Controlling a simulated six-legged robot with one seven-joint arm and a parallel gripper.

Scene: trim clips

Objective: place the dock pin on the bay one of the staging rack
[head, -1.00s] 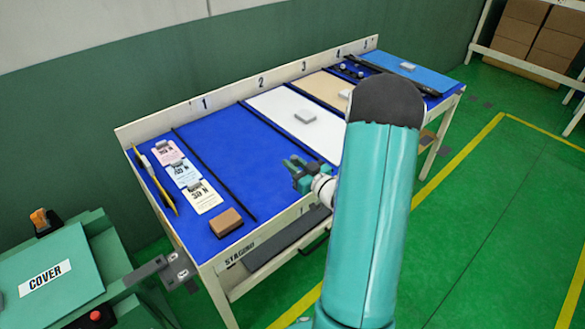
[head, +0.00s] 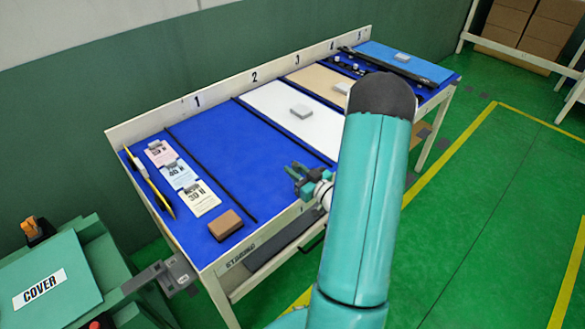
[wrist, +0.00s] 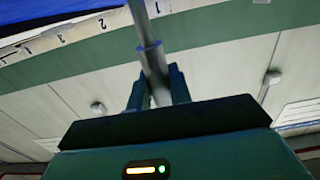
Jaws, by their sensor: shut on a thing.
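The staging rack (head: 119,142) is a long table with a blue top and numbered bays along its back board. Bay one (head: 230,148) is the bare blue strip under the number 1, between two black dividers. My gripper (head: 296,172) is by the rack's front edge, near the front of bays one and two. In the wrist view my gripper (wrist: 158,92) is shut on the dock pin (wrist: 150,52), a grey rod with a bluish collar, which points up and away from the fingers. The pin is not clear in the head view.
Left of bay one lie coloured cards (head: 181,174), a yellow pencil (head: 158,195) and a brown block (head: 225,224). Bay two holds a white mat (head: 290,125) with a grey block (head: 301,111). A green machine with a COVER plate (head: 62,272) stands at the lower left.

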